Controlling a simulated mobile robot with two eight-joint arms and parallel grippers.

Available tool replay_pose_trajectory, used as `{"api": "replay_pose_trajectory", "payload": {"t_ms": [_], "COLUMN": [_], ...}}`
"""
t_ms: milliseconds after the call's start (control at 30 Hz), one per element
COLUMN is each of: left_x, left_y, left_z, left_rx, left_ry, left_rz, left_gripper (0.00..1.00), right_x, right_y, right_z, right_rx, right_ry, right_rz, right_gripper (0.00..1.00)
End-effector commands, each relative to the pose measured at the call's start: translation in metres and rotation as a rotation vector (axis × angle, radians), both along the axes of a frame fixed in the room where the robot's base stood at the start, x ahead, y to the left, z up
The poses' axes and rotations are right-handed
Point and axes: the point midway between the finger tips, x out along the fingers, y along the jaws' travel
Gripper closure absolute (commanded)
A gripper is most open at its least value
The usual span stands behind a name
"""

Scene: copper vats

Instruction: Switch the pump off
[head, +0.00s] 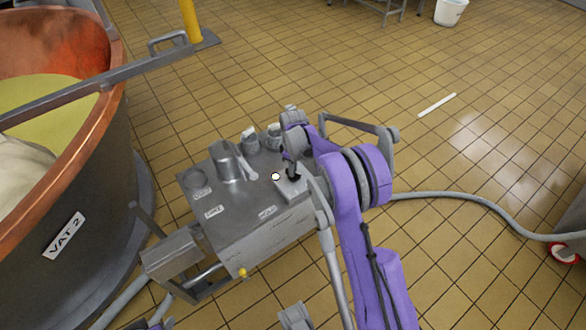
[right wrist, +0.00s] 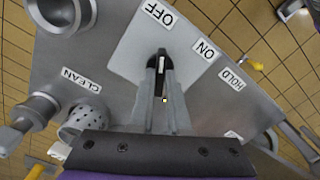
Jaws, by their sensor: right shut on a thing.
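The pump cart (head: 240,215) has a flat grey metal top and stands beside the copper vat. The right wrist view shows its pale switch plate (right wrist: 130,55), with an OFF label (right wrist: 157,13) and an ON label (right wrist: 205,48). A dark switch lever (right wrist: 161,62) rises from the plate. My right gripper (head: 290,170) is over the plate, its fingers (right wrist: 161,73) shut on the lever. The fingers partly hide the lever, and I cannot tell exactly which label it points to. My left gripper is not clearly in view.
The copper vat (head: 95,170), marked VAT 2, stands close on the left. Metal cups and fittings (head: 228,160) sit on the cart top. A grey hose (head: 470,200) runs right across the floor. A white bucket (head: 450,12) is far back. The tiled floor behind is mostly clear.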

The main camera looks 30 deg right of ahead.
Motion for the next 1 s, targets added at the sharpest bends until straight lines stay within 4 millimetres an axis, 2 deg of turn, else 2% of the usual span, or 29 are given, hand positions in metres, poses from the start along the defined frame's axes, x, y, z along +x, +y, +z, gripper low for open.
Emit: {"api": "replay_pose_trajectory", "payload": {"t_ms": [433,467,600,633,900,1000], "left_x": [0.0000,0.0000,0.0000,0.0000,0.0000,0.0000], "left_y": [0.0000,0.0000,0.0000,0.0000,0.0000,0.0000], "left_z": [-0.0001,-0.0001,-0.0001,-0.0001,0.0000,0.0016], "left_rx": [0.000,0.000,0.000,0.000,0.000,0.000], "left_ry": [0.000,0.000,0.000,0.000,0.000,-0.001], "left_rz": [0.000,0.000,0.000,0.000,0.000,0.000], "left_gripper": [0.50,0.50,0.50,0.50,0.50,0.50], "right_x": [0.0003,0.0003,0.0002,0.0002,0.0001,0.0000], "right_y": [-0.0002,-0.0002,-0.0001,-0.0001,-0.0001,0.0000], "right_z": [0.0005,0.0005,0.0004,0.0004,0.0008,0.0071], "right_rx": [0.000,0.000,-0.001,-0.001,0.000,0.000], "right_ry": [-0.001,-0.001,-0.001,-0.001,0.000,0.000], "right_rz": [0.012,0.012,0.012,0.012,0.011,0.011], "right_gripper": [1.00,0.83,0.58,0.55,0.55,0.55]}}
